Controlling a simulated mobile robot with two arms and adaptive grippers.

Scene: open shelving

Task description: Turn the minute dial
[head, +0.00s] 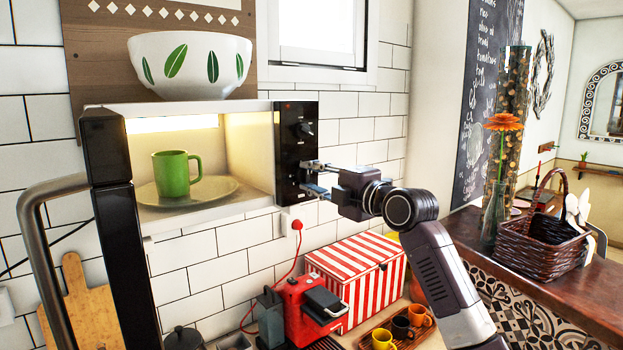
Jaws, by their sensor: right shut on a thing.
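The microwave (262,106) is mounted at the wall with its black door (122,250) swung open at the left and its inside lit. A green mug (174,173) stands on the glass plate (222,188) inside. The black control panel (289,140) is on the right side, with an upper dial (304,130) in plain view. My right gripper (309,178) reaches in from the right and is shut on the lower knob of the panel, the minute dial, which its fingers mostly hide. My left gripper is not in view.
A white bowl with green leaves (190,65) sits on top of the microwave. Below are a red coffee machine (308,312), a red-and-white striped box (357,275) and a tray with several cups (382,339). A wicker basket (541,233) stands on the wooden counter at right.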

